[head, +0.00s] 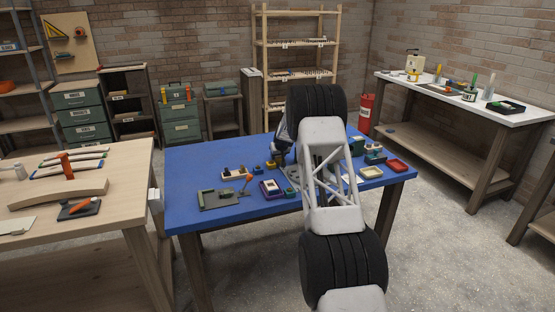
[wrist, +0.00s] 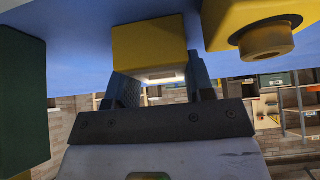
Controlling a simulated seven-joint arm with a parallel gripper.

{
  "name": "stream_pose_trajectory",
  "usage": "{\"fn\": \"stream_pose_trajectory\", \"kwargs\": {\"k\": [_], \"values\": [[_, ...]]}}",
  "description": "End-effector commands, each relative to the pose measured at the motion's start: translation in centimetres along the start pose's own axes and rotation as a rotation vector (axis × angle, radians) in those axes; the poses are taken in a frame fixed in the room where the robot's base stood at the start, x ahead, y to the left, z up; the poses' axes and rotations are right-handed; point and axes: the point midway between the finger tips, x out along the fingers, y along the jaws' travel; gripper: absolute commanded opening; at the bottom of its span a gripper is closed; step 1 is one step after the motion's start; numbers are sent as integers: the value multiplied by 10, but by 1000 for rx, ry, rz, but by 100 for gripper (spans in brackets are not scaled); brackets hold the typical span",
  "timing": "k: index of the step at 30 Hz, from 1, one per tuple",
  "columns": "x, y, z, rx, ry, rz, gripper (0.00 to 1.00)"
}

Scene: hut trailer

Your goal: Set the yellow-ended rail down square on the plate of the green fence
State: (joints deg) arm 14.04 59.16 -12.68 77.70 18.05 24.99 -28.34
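In the wrist view a yellow block (wrist: 150,42), which looks like the rail's yellow end, sits between the two fingers of my gripper (wrist: 160,76). The fingers stand apart by about its width and appear shut on it; the rest of the rail is hidden. The blue table top lies close behind it. In the head view my gripper is low over the table's middle, mostly hidden by my arm. A dark green block (head: 356,145), possibly the green fence, shows right of my arm; a large green block (wrist: 20,105) fills the wrist view's left edge. The plate under it cannot be made out.
A yellow part with a round knob (wrist: 262,35) is close on the right in the wrist view. The table's back left is clear.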

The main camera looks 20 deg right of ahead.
Motion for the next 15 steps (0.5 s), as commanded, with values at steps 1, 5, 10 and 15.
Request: {"fn": "stream_pose_trajectory", "kwargs": {"k": [1, 5, 10, 15], "values": [[0, 0, 0, 0, 0, 0, 39], [0, 0, 0, 0, 0, 0, 22], [0, 0, 0, 0, 0, 0, 22], [-3, 0, -2, 0, 1, 0, 22]]}}
